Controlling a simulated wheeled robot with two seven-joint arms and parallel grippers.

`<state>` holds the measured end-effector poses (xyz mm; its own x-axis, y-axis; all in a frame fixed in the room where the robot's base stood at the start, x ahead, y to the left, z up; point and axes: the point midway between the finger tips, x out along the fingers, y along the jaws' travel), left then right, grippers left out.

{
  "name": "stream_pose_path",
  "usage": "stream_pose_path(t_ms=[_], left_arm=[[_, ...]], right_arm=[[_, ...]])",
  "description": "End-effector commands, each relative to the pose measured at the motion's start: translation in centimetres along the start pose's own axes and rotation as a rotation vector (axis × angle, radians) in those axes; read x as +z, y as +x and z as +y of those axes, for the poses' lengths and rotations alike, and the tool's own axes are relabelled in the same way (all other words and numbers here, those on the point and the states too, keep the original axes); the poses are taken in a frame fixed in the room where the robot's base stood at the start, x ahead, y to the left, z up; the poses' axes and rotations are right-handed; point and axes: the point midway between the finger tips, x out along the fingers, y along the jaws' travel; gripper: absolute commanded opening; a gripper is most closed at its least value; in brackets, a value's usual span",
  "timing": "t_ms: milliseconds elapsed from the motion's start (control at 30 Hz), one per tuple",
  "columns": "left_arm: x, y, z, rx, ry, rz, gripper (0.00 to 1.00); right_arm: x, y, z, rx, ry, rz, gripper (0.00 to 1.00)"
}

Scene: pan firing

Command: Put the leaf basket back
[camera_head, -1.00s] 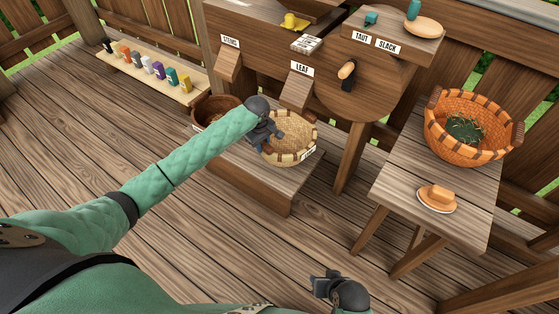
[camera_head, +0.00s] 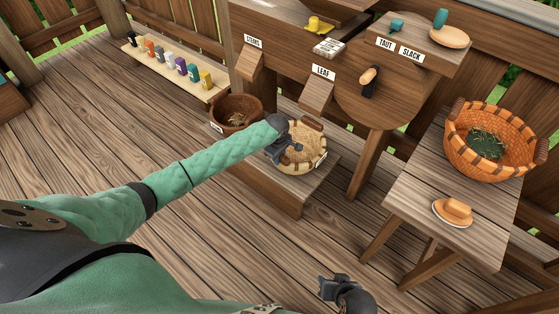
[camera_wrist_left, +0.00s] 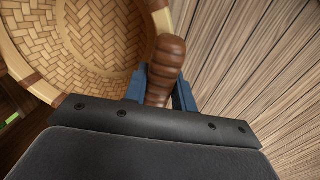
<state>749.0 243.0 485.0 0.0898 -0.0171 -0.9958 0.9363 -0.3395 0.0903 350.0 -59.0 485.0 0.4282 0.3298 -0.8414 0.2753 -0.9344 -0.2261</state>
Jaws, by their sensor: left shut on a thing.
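The leaf basket, a pale woven basket (camera_head: 303,157) with a brown-banded rim, is at the low bench below the LEAF sign (camera_head: 323,71). It looks empty, and a small label shows on its right side. My left gripper (camera_head: 277,157) is at the basket's left side. In the left wrist view the gripper (camera_wrist_left: 160,88) is shut on the basket's brown ridged handle (camera_wrist_left: 168,60), with the pale weave (camera_wrist_left: 100,40) beside it. Whether the basket's bottom touches the bench is hidden. My right gripper (camera_head: 325,285) is low in the head view, away from everything; its jaws are unclear.
A dark brown basket (camera_head: 236,108) with stems stands left of the leaf basket. The low bench (camera_head: 285,188) has bare room in front. At right, a table (camera_head: 400,195) holds an orange basket (camera_head: 460,143) and a plate (camera_head: 440,217). A wooden chute (camera_head: 317,97) hangs above.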

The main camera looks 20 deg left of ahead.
Motion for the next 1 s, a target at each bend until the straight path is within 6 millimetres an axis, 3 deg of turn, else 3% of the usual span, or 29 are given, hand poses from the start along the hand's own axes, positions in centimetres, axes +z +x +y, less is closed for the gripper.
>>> stream_pose_path(t_ms=[167,567,600,667,1000], left_arm=[[0.0,2.1,-0.2,0.000,0.000,0.000,0.00],[0.1,2.4,-0.2,0.000,0.001,0.000,0.00],[0.1,2.4,-0.2,-0.001,0.001,0.000,0.34],[0.1,2.4,-0.2,-0.001,0.001,0.000,0.46],[0.0,2.4,-0.2,0.000,0.001,0.000,0.48]], right_arm=[[0.0,0.1,0.0,-0.001,0.000,0.002,0.36],[0.1,0.0,-0.1,-0.001,0.000,-0.005,0.36],[0.1,-0.1,-0.1,-0.001,0.000,-0.006,0.36],[0.1,-0.1,-0.1,-0.001,0.000,-0.006,0.36],[0.0,-0.1,0.0,0.000,0.000,-0.001,0.36]])
